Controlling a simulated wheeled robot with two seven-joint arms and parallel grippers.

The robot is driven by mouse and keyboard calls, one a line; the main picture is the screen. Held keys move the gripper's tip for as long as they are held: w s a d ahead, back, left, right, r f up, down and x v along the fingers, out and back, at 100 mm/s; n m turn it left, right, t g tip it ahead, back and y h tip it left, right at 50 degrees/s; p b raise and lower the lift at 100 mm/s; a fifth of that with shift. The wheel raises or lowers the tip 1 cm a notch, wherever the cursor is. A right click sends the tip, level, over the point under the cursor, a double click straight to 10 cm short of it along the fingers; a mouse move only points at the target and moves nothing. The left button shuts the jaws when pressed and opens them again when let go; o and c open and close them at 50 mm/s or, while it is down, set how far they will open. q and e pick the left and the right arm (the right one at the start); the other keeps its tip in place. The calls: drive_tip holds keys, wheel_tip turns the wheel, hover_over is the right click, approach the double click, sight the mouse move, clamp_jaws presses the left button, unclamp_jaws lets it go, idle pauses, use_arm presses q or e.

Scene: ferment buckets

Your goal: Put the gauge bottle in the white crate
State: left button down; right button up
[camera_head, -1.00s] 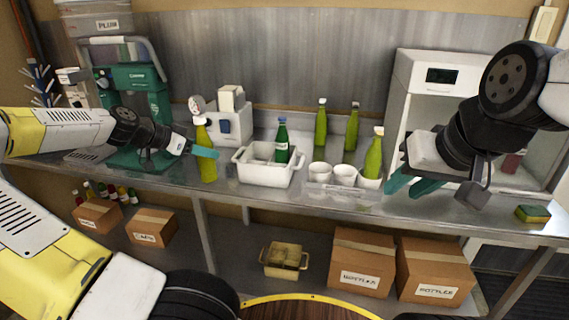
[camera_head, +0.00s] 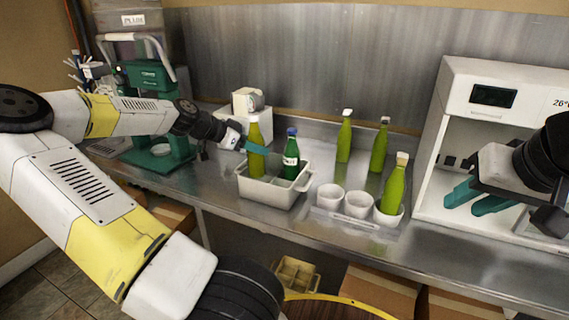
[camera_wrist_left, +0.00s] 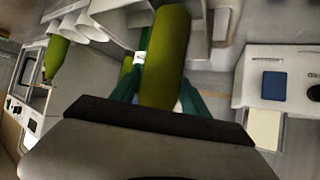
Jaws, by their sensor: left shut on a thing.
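The gauge bottle (camera_head: 256,150) is yellow-green and upright. My left gripper (camera_head: 256,149) is shut on its upper body. The bottle's lower end is within the left part of the white crate (camera_head: 268,194); I cannot tell if it touches the crate floor. Its gauge does not show clearly now. In the left wrist view the bottle (camera_wrist_left: 166,55) lies between my teal fingers. A dark green bottle (camera_head: 291,158) with a blue cap and white label stands in the crate's right part. My right gripper (camera_head: 478,199) is open and empty, before the white cabinet at the right.
Several white cups (camera_head: 330,195) stand right of the crate, with a green bottle (camera_head: 395,185) in the right one. Two green bottles (camera_head: 344,138) (camera_head: 380,146) stand behind. A white machine (camera_head: 250,122) is behind the crate. Bare counter lies at the front right.

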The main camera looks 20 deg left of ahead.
sight(257, 163)
use_arm(q)
drive_tip(key=shift+f, duration=3.05)
drive_tip(key=shift+f, duration=0.1)
drive_tip(key=c, duration=0.6)
unclamp_jaws()
drive_tip(key=shift+f, duration=0.1)
drive_tip(key=shift+o, duration=0.2)
drive_tip(key=v, duration=1.2)
drive_tip(key=shift+d, duration=0.1)
